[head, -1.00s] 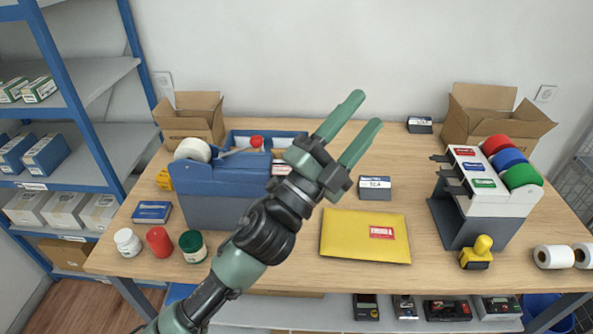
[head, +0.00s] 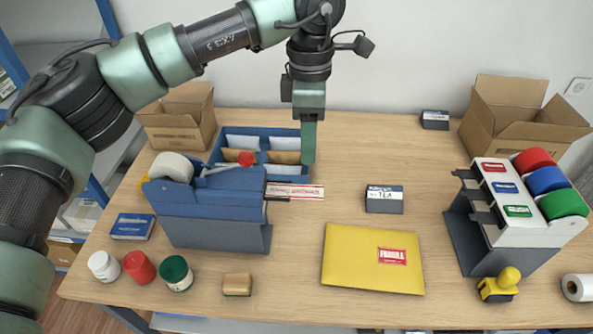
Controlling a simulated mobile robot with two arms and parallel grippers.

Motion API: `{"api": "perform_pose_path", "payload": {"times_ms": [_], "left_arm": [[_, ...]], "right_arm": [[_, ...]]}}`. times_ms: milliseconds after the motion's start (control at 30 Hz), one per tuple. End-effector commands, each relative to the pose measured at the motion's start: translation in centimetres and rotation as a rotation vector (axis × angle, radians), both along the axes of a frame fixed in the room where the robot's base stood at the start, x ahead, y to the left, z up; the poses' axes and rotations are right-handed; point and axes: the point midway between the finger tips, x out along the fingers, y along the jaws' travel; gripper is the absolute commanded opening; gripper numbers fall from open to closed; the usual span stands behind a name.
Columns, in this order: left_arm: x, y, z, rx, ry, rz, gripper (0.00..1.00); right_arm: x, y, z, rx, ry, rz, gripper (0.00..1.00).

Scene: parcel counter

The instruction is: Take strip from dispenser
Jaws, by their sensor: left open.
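A blue tape dispenser (head: 205,200) with a white roll (head: 172,167) and a red-knobbed lever (head: 246,159) stands on the left of the table. A white strip with red print (head: 296,192) sticks out from its right side. My left gripper (head: 309,158) points straight down, just behind and above the strip, apart from it in the picture. It is open and holds nothing; its fingers are seen edge-on, so one hides the other. My right gripper is out of view.
A yellow envelope (head: 350,258) with a red label lies front centre. A dark block (head: 384,199) sits behind it. A label dispenser (head: 490,235) with coloured rolls stands right, a yellow stamp (head: 500,286) before it. A blue divided tray (head: 219,141) is behind the dispenser.

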Motion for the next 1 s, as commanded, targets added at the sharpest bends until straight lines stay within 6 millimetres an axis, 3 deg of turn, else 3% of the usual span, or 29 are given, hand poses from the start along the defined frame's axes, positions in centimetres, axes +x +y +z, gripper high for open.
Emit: {"api": "perform_pose_path", "payload": {"times_ms": [167,400,567,767,1000], "left_arm": [[0.2,0.5,-0.1,0.021,-0.007,0.004,0.49],[0.1,0.5,-2.0,0.018,-0.005,0.004,0.49],[0.1,0.4,-3.8,0.018,-0.005,0.004,0.49],[0.1,0.4,-6.3,0.016,-0.004,0.004,0.49],[0.0,0.4,-9.3,0.017,-0.005,0.003,0.49]], "right_arm": [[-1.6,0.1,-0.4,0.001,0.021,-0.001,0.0],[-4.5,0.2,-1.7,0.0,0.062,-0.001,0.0],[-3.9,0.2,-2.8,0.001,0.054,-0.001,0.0],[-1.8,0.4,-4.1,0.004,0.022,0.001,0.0],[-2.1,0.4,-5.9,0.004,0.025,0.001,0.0]]}}
